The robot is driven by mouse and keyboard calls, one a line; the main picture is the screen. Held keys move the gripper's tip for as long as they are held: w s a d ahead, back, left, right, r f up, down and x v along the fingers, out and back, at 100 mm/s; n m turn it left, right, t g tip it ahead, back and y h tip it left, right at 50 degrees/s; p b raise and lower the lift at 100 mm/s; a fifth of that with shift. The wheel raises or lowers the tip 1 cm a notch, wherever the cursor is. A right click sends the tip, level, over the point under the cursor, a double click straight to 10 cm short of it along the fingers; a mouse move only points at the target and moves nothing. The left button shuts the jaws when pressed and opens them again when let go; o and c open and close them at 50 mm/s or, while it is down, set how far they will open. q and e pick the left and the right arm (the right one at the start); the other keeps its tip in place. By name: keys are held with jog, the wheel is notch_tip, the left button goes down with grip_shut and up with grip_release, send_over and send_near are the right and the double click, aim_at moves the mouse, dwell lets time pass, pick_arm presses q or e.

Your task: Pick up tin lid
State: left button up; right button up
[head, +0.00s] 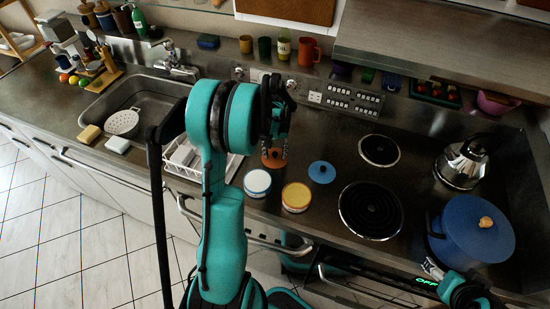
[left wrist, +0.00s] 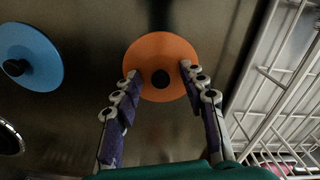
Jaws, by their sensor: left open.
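Two flat round lids lie on the dark counter. The orange lid (head: 271,162) is partly hidden by my left gripper in the head view; the left wrist view shows it whole, with a dark knob (left wrist: 160,78). The blue lid (head: 321,172) lies to its right in the head view and at the left in the left wrist view (left wrist: 30,58). My left gripper (left wrist: 160,70) is open and empty, its fingertips spread over the orange lid's two sides with the knob between them. Two tins, one blue and white (head: 257,184) and one yellow (head: 296,197), stand nearby. My right gripper (head: 434,268) shows partly at lower right.
A white wire dish rack (head: 234,166) stands close beside the orange lid. The coil hob (head: 370,210) lies to the right, with a kettle (head: 461,163) and a large blue pot (head: 470,235) beyond. Mugs and a bottle (head: 284,45) line the back.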

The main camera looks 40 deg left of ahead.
pick_arm(q)
grip_shut()
jog(key=shift+r, duration=0.1)
